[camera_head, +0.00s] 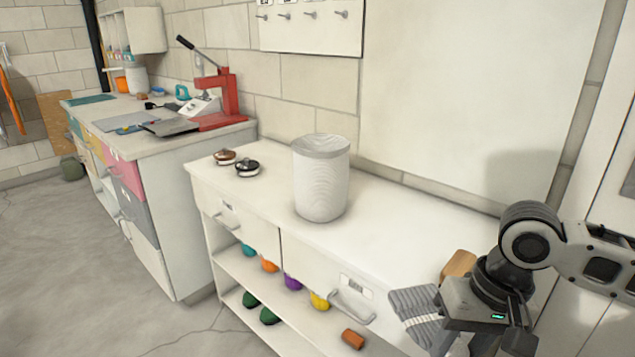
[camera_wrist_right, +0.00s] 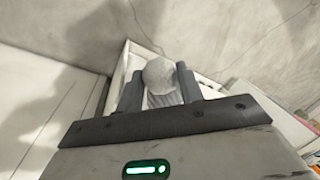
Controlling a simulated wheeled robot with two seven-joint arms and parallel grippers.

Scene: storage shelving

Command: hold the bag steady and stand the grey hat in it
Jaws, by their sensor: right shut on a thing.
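A pale, upright, round container with a ribbed side and a greyish top (camera_head: 321,185) stands on the white counter; it is the only bag-like thing I see. My right gripper (camera_head: 427,318) is at the lower right, in front of the counter's front edge and apart from the container. It is shut on a grey striped thing, which I take for the grey hat (camera_head: 408,305). In the right wrist view the hat (camera_wrist_right: 160,74) shows as a pale rounded end above grey ribs between the two dark fingers. My left gripper is out of view.
Two small lidded items, one brown (camera_head: 225,157) and one black (camera_head: 247,168), lie left of the container. A tan block (camera_head: 459,264) is partly hidden behind my right arm. Shelves below hold coloured items. A red press (camera_head: 229,100) stands on the far bench.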

